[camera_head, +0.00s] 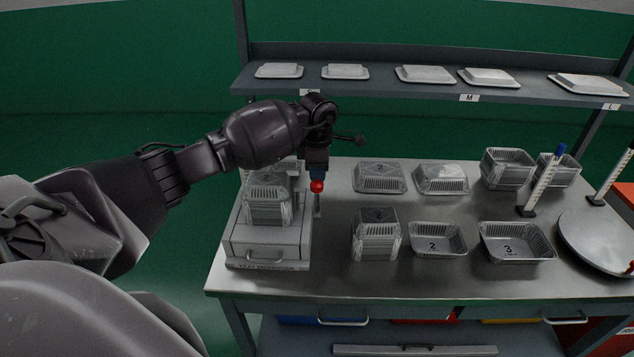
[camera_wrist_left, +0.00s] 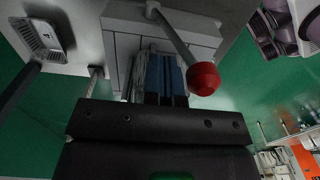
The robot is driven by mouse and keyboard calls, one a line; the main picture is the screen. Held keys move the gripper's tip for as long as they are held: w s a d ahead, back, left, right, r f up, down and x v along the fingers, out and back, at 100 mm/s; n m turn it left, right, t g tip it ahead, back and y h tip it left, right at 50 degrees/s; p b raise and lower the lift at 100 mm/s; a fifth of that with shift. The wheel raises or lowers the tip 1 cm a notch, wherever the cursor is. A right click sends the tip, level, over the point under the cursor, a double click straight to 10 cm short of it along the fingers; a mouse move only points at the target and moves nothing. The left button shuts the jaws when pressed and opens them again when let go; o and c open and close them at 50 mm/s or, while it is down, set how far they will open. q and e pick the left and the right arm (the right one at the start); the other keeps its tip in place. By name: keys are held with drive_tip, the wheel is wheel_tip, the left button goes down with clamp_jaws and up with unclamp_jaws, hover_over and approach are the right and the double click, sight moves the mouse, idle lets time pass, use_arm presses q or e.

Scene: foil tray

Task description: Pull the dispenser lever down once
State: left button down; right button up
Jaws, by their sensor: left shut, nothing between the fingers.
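The tray dispenser (camera_head: 265,243) is a grey box at the left end of the metal table, with a stack of foil trays (camera_head: 268,200) on it. Its lever stands at its right side and ends in a red ball knob (camera_head: 317,187). My left gripper (camera_head: 317,174) is shut and empty, pointing down at the knob, with blue fingertips just above or beside it. In the left wrist view the knob (camera_wrist_left: 203,78) sits to the right of the blue fingertips (camera_wrist_left: 166,78). I cannot tell whether they touch. My right gripper is not in view.
Several foil trays stand right of the dispenser, including a stack (camera_head: 376,235) and a tray marked 3 (camera_head: 516,243). A shelf (camera_head: 430,88) with lids spans the back. Upright posts and a round plate (camera_head: 600,240) are at the right.

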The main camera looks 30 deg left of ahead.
sight(317, 186)
use_arm(q)
drive_tip(key=shift+s+d+r, duration=0.1)
drive_tip(key=shift+s+d, duration=0.05)
drive_tip(key=shift+s, duration=0.1)
drive_tip(key=shift+s+d+p, duration=0.15)
drive_tip(key=shift+s+p, duration=0.05)
drive_tip(key=shift+p, duration=0.1)
drive_tip(key=shift+s+d, duration=0.2)
drive_tip(key=shift+s, duration=0.15)
drive_tip(key=shift+s+d+p, duration=0.15)
drive_tip(key=shift+s+p, duration=0.1)
drive_tip(key=shift+p, duration=0.05)
drive_tip(key=shift+s+d+f, duration=0.35)
drive_tip(key=shift+s+f, duration=0.15)
drive_tip(key=shift+s, duration=0.1)
drive_tip(key=shift+s+d+f, duration=0.25)
drive_tip(key=shift+s, duration=0.15)
drive_tip(key=shift+s+d+f, duration=0.15)
drive_tip(key=shift+s, duration=0.1)
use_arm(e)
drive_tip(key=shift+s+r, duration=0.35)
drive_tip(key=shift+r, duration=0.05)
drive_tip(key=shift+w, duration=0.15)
